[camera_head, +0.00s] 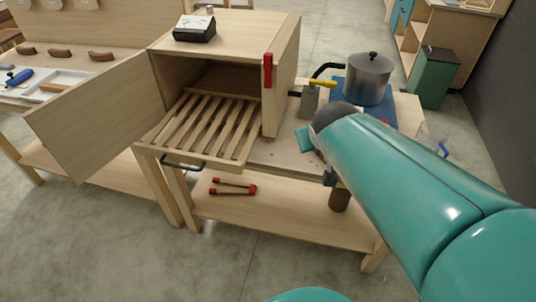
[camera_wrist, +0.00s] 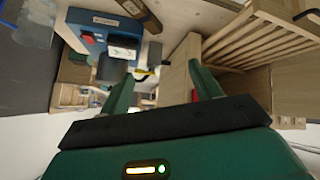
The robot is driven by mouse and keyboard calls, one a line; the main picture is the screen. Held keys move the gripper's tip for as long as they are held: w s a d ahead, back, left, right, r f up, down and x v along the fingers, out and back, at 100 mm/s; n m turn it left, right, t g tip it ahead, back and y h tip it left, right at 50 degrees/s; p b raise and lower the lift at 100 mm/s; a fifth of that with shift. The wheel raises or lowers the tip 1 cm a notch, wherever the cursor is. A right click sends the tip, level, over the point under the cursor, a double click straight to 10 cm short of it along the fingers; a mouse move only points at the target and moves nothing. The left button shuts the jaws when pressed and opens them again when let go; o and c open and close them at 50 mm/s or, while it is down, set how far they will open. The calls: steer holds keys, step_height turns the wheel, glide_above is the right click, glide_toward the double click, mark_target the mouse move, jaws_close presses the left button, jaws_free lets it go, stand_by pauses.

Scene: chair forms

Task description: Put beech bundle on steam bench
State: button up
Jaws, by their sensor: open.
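The steam bench (camera_head: 290,152) is a pale wooden bench bearing an open box with a slatted rack (camera_head: 205,125) drawn out of it. A brown, roughly cylindrical piece (camera_head: 340,200) shows below my gripper (camera_head: 328,175), over the lower shelf; I cannot tell whether it is the beech bundle or what it rests on. My gripper is open in the wrist view (camera_wrist: 164,88), with nothing between its green fingers. A brown bar (camera_wrist: 142,14) shows at the top of that view, apart from the fingers. No bundle is clearly recognizable.
A metal pot (camera_head: 367,78) stands on a blue base at the bench's right. The box door (camera_head: 95,115) hangs open to the left. Two red-ended sticks (camera_head: 233,186) lie on the lower shelf (camera_head: 285,215). A green bin (camera_head: 432,76) stands behind right.

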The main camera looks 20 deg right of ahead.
steer(key=s+a+n+g+y, duration=0.1)
steer(key=s+a+g+y, duration=0.1)
steer(key=s+a, duration=0.7)
steer(key=a+y, duration=0.1)
steer(key=a, duration=0.3)
steer(key=shift+s+a+r+y, duration=0.15)
steer(key=shift+s+r+y, duration=0.2)
steer(key=shift+s+y, duration=0.05)
